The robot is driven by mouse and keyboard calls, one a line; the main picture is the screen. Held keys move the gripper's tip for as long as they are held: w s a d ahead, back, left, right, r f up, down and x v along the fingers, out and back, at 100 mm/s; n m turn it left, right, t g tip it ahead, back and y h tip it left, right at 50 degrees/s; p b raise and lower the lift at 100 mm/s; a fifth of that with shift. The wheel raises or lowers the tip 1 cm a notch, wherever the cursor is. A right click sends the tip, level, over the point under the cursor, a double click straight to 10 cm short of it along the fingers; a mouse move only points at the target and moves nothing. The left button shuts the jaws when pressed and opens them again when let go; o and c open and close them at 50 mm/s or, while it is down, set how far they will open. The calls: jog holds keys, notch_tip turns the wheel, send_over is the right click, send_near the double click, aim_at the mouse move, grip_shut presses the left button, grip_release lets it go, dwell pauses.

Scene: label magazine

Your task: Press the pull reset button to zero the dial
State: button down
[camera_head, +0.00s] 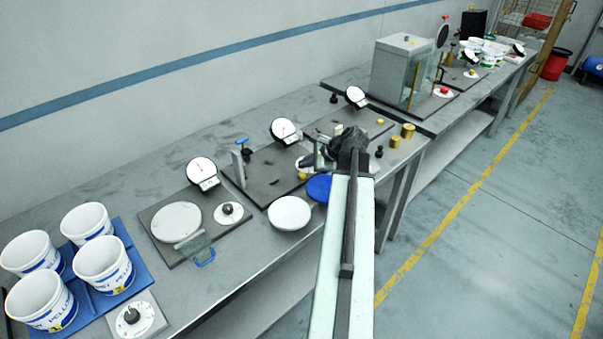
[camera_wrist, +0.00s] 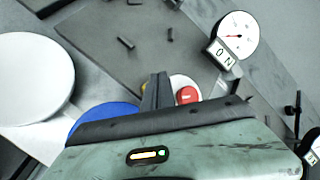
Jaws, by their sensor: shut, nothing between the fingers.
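In the wrist view a red button (camera_wrist: 187,96) sits on a white round base at the edge of a grey plate (camera_wrist: 130,40). A white dial (camera_wrist: 238,33) with a red needle pointing left stands beyond it, over a small lettered sign (camera_wrist: 221,55). The dial also shows in the head view (camera_head: 284,131). My gripper (camera_wrist: 157,88) is shut and empty, its fingertips just left of the button in the picture; contact cannot be told. In the head view my gripper (camera_head: 322,157) is over the plate's right side, and the red button is hidden.
A blue disc (camera_head: 319,188) and a white round plate (camera_head: 290,213) lie near the bench's front edge. A blue-topped post (camera_head: 241,147) stands on the grey plate. Another dial (camera_head: 355,96), brass weights (camera_head: 407,131) and a glass case (camera_head: 402,72) stand farther right.

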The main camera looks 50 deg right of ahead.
aim_at(304, 175)
jog(key=shift+r+p, duration=1.45)
jog(key=shift+r, duration=0.45)
